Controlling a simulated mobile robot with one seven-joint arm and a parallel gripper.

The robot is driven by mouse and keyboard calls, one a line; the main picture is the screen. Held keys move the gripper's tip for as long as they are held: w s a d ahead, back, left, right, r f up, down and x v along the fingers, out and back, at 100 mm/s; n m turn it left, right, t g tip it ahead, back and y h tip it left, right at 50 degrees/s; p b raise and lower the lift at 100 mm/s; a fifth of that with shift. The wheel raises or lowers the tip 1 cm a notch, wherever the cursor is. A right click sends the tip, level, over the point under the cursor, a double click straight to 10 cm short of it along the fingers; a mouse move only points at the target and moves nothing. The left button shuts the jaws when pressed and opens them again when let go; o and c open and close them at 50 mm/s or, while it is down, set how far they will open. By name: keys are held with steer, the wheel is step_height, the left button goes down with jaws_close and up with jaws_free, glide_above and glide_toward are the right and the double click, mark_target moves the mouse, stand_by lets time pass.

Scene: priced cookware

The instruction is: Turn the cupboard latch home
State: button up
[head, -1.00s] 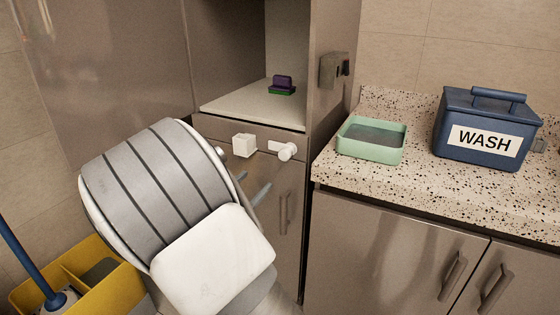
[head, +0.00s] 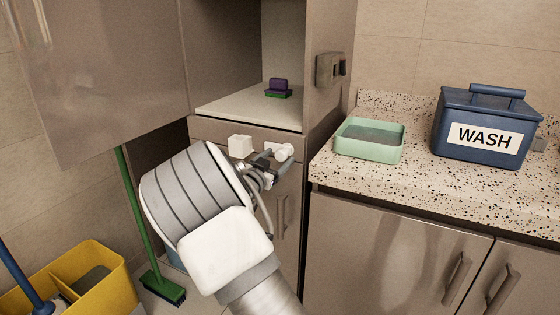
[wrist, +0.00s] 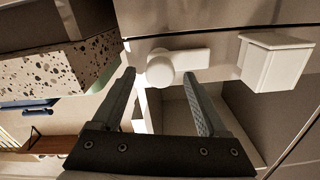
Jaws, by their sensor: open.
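The cupboard latch (head: 284,151) is a white round knob with a short flat bar, on the panel under the open shelf. The latch also shows in the wrist view (wrist: 161,71), its bar pointing sideways toward a white block (wrist: 275,62). A gap separates bar and block. The block also shows in the head view (head: 240,146), left of the latch. My gripper (head: 268,161) is close to the latch and partly hides its bar. In the wrist view my gripper (wrist: 159,76) is open, with the knob between its fingertips in the picture; contact is unclear.
The cupboard door below (head: 289,190) has a bar handle. The speckled counter (head: 335,179) to the right holds a green tray (head: 368,153) and a blue WASH box (head: 482,150). A green broom (head: 134,210) and yellow caddy (head: 117,288) stand at left.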

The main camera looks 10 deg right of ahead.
steer(key=shift+x, duration=1)
jaws_close()
stand_by(0.8)
